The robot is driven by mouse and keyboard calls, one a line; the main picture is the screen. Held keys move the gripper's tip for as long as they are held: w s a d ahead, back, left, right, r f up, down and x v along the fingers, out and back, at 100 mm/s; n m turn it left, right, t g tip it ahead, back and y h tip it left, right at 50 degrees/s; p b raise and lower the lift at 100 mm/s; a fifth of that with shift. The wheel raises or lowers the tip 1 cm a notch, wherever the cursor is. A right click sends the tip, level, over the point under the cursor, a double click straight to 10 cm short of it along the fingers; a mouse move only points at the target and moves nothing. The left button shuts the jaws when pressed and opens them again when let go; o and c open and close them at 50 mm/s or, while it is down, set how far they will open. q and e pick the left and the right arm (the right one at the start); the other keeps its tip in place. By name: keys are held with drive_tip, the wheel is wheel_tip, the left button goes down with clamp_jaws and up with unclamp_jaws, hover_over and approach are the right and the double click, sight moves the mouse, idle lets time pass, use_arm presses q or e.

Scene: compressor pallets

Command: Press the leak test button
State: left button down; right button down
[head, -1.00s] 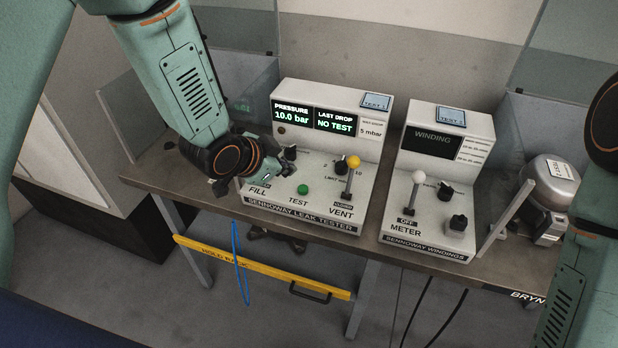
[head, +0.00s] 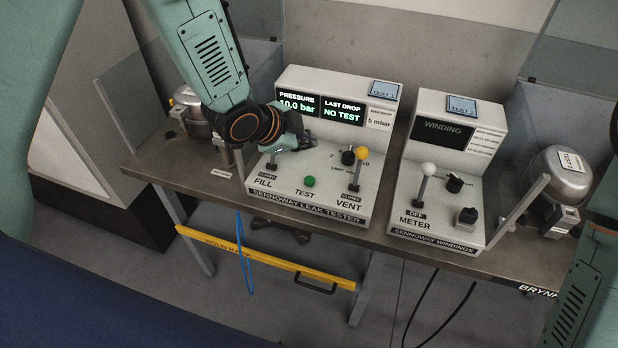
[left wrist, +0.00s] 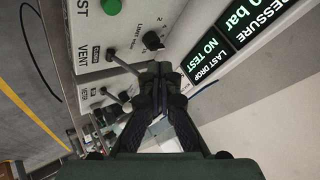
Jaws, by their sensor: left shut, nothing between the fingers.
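The green leak test button (head: 309,182) sits above the word TEST on the white leak tester (head: 285,201); it also shows at the top of the left wrist view (left wrist: 111,6). The tester's screen reads PRESSURE 10.0 bar, LAST DROP NO TEST. My left gripper (head: 303,143) is shut and empty, above the panel, behind the button and apart from it. In the left wrist view its fingertips (left wrist: 159,98) are together with nothing between them. My right gripper is not in view.
The white winding meter (head: 440,225) with its levers and knobs stands to the right. Metal compressors stand at the bench's left (head: 190,112) and right (head: 562,175) ends. A yellow bar (head: 262,257) with a blue strap (head: 243,262) hangs below the bench front.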

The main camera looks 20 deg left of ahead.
use_arm(q)
drive_tip(key=b, duration=0.7)
hover_over(307, 181)
wheel_tip(307, 181, down, 8)
drive_tip(key=shift+r, duration=0.25)
drive_tip(key=shift+s+d+f, duration=0.1)
drive_tip(key=shift+f, duration=0.35)
idle(0.3)
drive_tip(key=shift+f, duration=0.15)
drive_tip(key=shift+f+b, duration=0.3)
drive_tip(key=shift+b, duration=0.05)
